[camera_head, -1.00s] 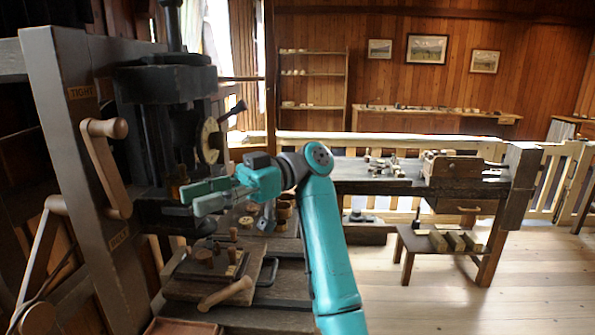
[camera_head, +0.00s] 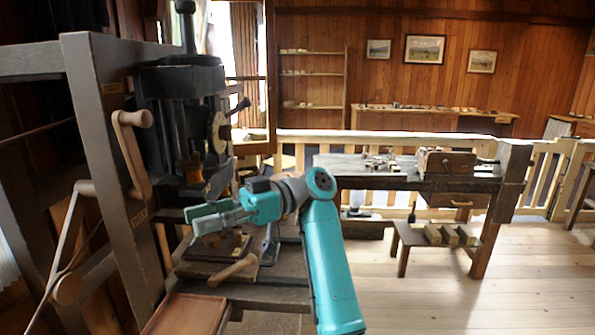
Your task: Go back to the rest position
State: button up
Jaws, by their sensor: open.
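My gripper (camera_head: 208,216) is teal and grey and points left at the end of my teal arm. Its two fingers are apart and I see nothing between them. It hovers over the low work table, in front of the dark press (camera_head: 182,95) and above a wooden board (camera_head: 200,271) with small parts on it. The gripper and arm hide part of the board and the table behind them. No mark of a rest position shows.
A grey upright post (camera_head: 110,150) with wooden cranks (camera_head: 132,150) stands close on the left. A shallow tray (camera_head: 185,315) lies at the front. A dark workbench (camera_head: 375,175) and a low stool (camera_head: 435,238) stand behind right. The floor at right (camera_head: 480,300) is clear.

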notch_tip(320, 180, down, 30)
jog(key=w+d+m+t+y, duration=0.2)
jog(key=m+t, duration=1.1)
jog(key=m, duration=0.1)
jog(key=s+d+f+m+t+h, duration=0.2)
jog(key=s+d+f+m, duration=0.15)
jog(key=f, duration=0.35)
jog(key=s+d+f+m+t+h, duration=0.2)
jog(key=d+f+t, duration=0.15)
jog(key=f, duration=0.25)
jog(key=s+d+f+m+t+h, duration=0.1)
jog(key=s+d+f+m+h, duration=0.2)
jog(key=f, duration=0.4)
jog(key=s+d+f+m+t+h, duration=0.1)
jog(key=s+d+f+t+h, duration=0.15)
jog(key=s+d, duration=0.65)
jog(key=s+d+f+m+t+h, duration=0.15)
jog(key=s+d+h, duration=0.35)
jog(key=s, duration=0.5)
jog(key=s+d+r, duration=0.2)
jog(key=s+r, duration=0.3)
jog(key=s, duration=0.1)
jog(key=s+d+r+t+h, duration=0.1)
jog(key=s+d+r, duration=0.2)
jog(key=s+r, duration=0.2)
jog(key=s+d+r+n+t+h, duration=0.1)
jog(key=s+d+r, duration=0.1)
jog(key=s+r, duration=0.2)
jog(key=v, duration=0.3)
jog(key=shift+s, duration=0.15)
